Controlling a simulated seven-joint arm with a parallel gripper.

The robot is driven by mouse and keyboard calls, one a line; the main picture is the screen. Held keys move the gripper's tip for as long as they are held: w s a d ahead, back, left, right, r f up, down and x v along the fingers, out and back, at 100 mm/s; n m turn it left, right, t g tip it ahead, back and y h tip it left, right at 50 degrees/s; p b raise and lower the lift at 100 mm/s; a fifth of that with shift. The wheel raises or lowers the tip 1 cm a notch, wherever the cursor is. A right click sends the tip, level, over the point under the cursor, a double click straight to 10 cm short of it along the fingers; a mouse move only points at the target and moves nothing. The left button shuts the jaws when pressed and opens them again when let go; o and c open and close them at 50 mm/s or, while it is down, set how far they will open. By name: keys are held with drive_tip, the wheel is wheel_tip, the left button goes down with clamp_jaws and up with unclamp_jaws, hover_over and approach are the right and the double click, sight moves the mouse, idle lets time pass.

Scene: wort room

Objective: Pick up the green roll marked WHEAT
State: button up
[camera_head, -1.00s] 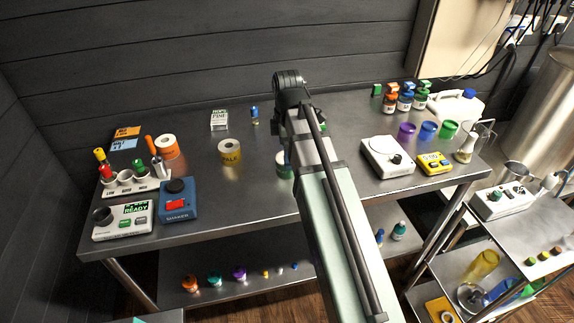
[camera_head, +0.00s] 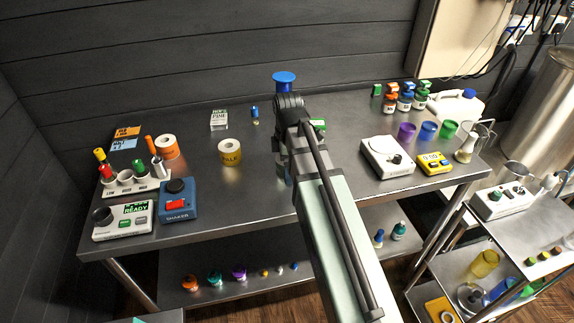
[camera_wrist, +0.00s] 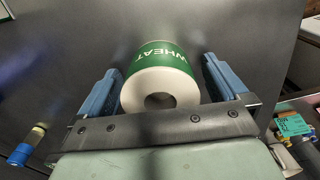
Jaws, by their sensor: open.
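The green roll marked WHEAT (camera_wrist: 160,55) shows in the wrist view, with a white core end and a dark hole facing the camera. My gripper (camera_wrist: 162,72) is open, with one blue finger on each side of the roll. Gaps show between the roll and the fingers; I cannot tell whether either finger touches it.
A yellow roll marked PALE (camera_head: 230,153) stands left of my gripper, and an orange roll (camera_head: 166,147) farther left. A blue shaker (camera_head: 178,200) sits at the front left. A white device (camera_head: 387,157) stands to the right. Bare steel tabletop (camera_head: 250,190) lies between.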

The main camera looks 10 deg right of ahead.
drive_tip(key=shift+c, duration=0.5)
drive_tip(key=c, duration=1)
